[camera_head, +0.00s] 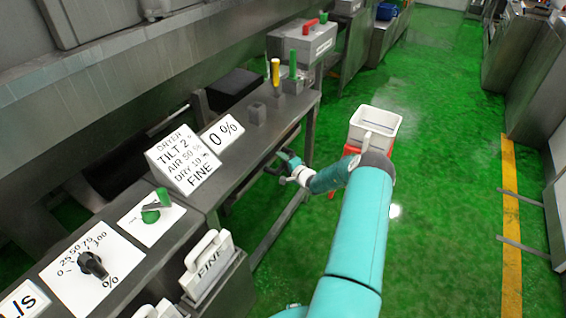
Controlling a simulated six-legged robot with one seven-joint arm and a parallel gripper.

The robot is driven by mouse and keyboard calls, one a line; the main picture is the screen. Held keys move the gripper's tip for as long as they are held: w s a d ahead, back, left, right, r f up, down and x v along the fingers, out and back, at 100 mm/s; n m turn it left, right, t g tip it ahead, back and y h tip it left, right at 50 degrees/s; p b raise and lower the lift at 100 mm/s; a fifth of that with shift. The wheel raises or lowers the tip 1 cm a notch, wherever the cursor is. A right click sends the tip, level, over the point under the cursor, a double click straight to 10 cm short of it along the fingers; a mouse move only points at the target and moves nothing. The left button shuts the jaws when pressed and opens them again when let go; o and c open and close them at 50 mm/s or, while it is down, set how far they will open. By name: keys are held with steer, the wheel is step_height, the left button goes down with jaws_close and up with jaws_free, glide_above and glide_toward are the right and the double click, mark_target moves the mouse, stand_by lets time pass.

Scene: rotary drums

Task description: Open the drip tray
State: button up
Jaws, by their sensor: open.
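My gripper (279,163) is open beside the front edge of the grey metal bench (262,128), at about the height of its lower front. Its dark fingers point left toward the bench and hold nothing that I can see. My teal arm reaches to it from the bottom right. I cannot clearly make out the drip tray; a dark gap and a thin metal bar show under the bench edge near my gripper. Whether the fingers touch anything there is too small to tell.
A white bin (377,122) on a red stand is right of my gripper. Yellow (275,72) and green (293,64) levers stand on the bench. Green floor is open to the right.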

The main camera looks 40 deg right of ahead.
jaws_close()
steer(key=s+d, duration=0.3)
steer(key=s, duration=0.5)
steer(key=s+d, duration=0.3)
steer(key=s, duration=0.5)
steer(key=shift+s, duration=0.35)
jaws_free()
steer(key=s+r, duration=0.2)
steer(key=s, duration=1.1)
steer(key=shift+s+a+r, duration=0.25)
steer(key=shift+a+r, duration=0.05)
steer(key=shift+a, duration=0.1)
